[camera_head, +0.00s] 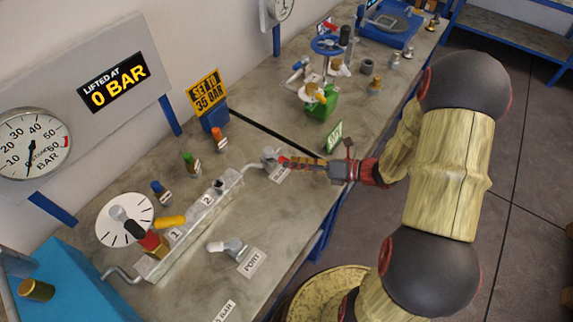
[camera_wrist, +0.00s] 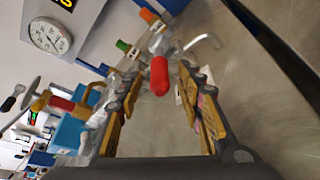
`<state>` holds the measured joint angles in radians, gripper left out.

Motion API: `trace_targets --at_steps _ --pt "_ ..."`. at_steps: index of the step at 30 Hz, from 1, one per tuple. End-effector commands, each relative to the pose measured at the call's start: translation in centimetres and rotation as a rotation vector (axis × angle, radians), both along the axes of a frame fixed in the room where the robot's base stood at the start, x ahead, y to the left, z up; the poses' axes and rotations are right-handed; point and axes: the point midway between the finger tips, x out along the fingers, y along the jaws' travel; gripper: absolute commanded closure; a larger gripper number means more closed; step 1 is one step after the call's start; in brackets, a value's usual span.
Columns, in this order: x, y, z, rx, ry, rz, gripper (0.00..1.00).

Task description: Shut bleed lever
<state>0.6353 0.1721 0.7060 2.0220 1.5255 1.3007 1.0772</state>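A short lever with a red grip (camera_wrist: 160,76) lies straight ahead of my gripper (camera_wrist: 159,106) in the wrist view, between the lines of the two fingers. The fingers are apart, with a gap on each side of the red grip. In the head view my gripper (camera_head: 303,164) reaches in from the right, low over the bench, and the red grip (camera_head: 283,160) shows at its tips. The lever's grey fitting (camera_head: 268,155) is at the end of a bent pipe. The label beside it is too small to read, so I cannot confirm it is the bleed lever.
A grey manifold block (camera_head: 190,228) with a yellow lever (camera_head: 171,221) stands at the left. A green-based vessel (camera_head: 322,103) with a blue handwheel is behind. A grey PORT fitting (camera_head: 235,247) is in front. The readout (camera_head: 117,86) says 0 BAR. Bare bench lies around the PORT label.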

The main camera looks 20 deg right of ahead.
Motion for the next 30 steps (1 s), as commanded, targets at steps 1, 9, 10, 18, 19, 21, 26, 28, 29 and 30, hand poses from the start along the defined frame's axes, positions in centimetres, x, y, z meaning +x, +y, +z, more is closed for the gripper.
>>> trace_targets --at_steps 1,9,10,18,19,21,26,28,29,30 --pt "0.4 0.7 -0.4 0.0 -0.001 0.005 0.63" --pt "1.7 2.3 -0.9 -0.002 0.0 0.002 0.63" --pt "1.7 2.3 -0.9 -0.002 0.0 0.002 0.63" --pt "1.8 2.4 -0.8 -0.002 -0.001 0.001 0.63" --pt "1.8 2.4 -0.8 -0.002 -0.001 0.001 0.65" --pt "1.8 2.4 -0.8 -0.002 -0.001 0.001 0.69" --pt "1.8 2.3 -0.8 -0.002 -0.001 0.001 0.78" --pt "1.8 2.3 -0.8 -0.002 -0.001 0.001 0.82" --pt "1.8 2.3 -0.8 -0.002 -0.001 0.001 0.84" --pt "1.8 2.3 -0.8 -0.002 -0.001 0.001 0.86"
